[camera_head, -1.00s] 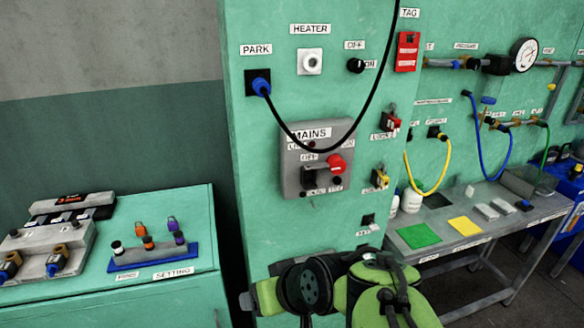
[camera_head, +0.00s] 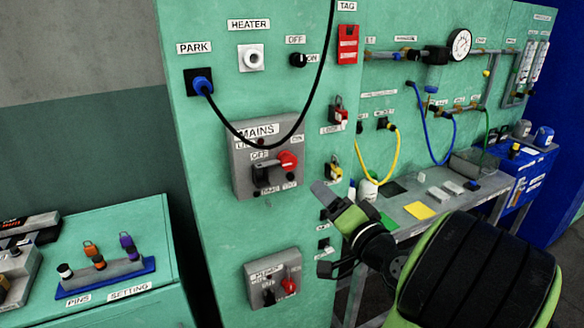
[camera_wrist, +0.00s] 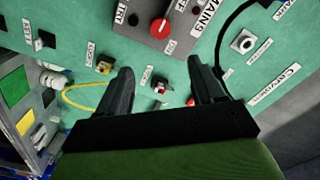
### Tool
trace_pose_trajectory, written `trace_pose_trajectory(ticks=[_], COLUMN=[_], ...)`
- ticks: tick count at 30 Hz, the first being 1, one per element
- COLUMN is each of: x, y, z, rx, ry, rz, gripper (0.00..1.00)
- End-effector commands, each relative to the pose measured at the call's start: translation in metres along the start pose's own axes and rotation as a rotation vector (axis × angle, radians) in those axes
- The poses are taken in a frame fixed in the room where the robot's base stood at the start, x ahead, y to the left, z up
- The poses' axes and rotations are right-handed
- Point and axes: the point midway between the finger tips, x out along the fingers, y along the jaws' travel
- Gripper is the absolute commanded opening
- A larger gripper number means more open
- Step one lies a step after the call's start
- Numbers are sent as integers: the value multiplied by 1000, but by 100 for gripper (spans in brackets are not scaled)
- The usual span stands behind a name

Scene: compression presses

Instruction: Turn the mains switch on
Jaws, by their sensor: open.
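The mains switch is a grey box (camera_head: 242,186) labelled MAINS on the green cabinet front, with a red rotary handle (camera_head: 287,160) and a dark block beside it. An OFF label sits above the block. In the wrist view the red handle (camera_wrist: 160,27) shows at the top, upside down, beyond the fingertips. My gripper (camera_head: 323,230) is open and empty, below and to the right of the mains box, apart from it. Its two dark fingers (camera_wrist: 160,66) are spread in the wrist view, with nothing between them.
A black cable (camera_head: 262,144) loops from the PARK socket (camera_head: 202,86) across the top of the mains box. A second grey box (camera_head: 272,282) with a red handle is lower on the cabinet. Small padlocks (camera_head: 333,168) hang right of the mains box. A bench (camera_head: 450,203) stands at right.

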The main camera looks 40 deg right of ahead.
Motion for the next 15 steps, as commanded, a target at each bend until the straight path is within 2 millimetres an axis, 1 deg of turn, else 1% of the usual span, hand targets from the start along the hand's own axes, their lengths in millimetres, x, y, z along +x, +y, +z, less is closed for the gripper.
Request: trace_pose_trajectory(ticks=[1, 5, 6, 15], x=[6, 31, 42, 118], y=[-5, -8, -7, -7], z=[-2, 0, 0, 1], rx=[4, 2, -2, -3], ry=[-6, -13, -13, -12], rz=[-5, -5, -6, -4], gripper=[67, 67, 67, 67])
